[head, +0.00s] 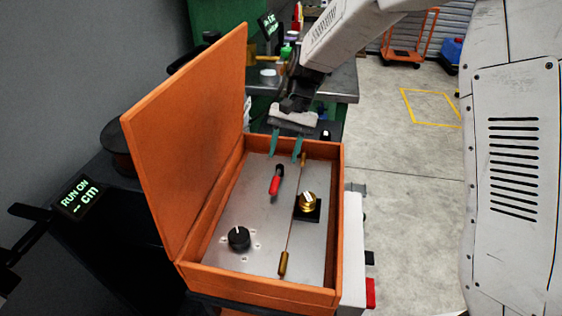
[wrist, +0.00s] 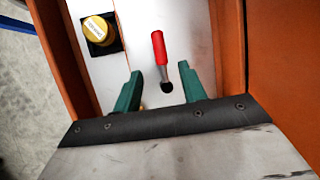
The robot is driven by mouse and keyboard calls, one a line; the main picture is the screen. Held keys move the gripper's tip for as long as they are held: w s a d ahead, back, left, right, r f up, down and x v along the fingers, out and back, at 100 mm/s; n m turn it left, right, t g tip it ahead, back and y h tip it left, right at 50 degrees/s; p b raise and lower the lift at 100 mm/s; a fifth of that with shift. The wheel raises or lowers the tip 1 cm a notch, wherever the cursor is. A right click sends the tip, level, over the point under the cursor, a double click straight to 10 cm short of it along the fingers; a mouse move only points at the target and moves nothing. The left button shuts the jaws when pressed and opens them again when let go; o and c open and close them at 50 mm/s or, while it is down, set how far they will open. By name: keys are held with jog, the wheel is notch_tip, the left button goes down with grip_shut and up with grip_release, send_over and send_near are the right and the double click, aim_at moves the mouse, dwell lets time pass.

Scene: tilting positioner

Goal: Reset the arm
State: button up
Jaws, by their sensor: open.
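The open orange box (head: 335,240) holds a grey metal panel (head: 262,225). A lever with a red handle (head: 274,185) and a black end stands on the panel. It also shows in the wrist view (wrist: 158,48), roughly between and beyond the fingers. A brass knob (head: 308,202) on a black square base sits to its right, and shows in the wrist view (wrist: 97,30). A black dial (head: 239,238) with a white mark is near the front left. My gripper (head: 286,150), with green fingers, is open and empty over the far end of the box. Its fingers also show in the wrist view (wrist: 160,80).
The raised orange lid (head: 195,140) stands along the box's left side. A brass rod (head: 283,263) lies along the panel. A display (head: 77,197) reading "RUN ON -- cm" is at left. Open floor (head: 400,220) lies to the right.

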jog(key=shift+r, duration=0.15)
dwell(0.3)
jog(key=s+d+r+t+h, duration=0.1)
jog(key=s+d+r, duration=0.3)
jog(key=s+d, duration=0.3)
jog(key=s+d+r+n+t+h, duration=0.1)
jog(key=s+d+r+t, duration=0.1)
jog(key=s+d+r, duration=0.2)
jog(key=s+d+r+n+t+h, duration=0.1)
jog(key=s+d+r, duration=0.4)
jog(key=s+d, duration=0.5)
jog(key=s+t, duration=0.1)
jog(key=s, duration=0.7)
jog(key=shift+s, duration=0.25)
dwell(1.1)
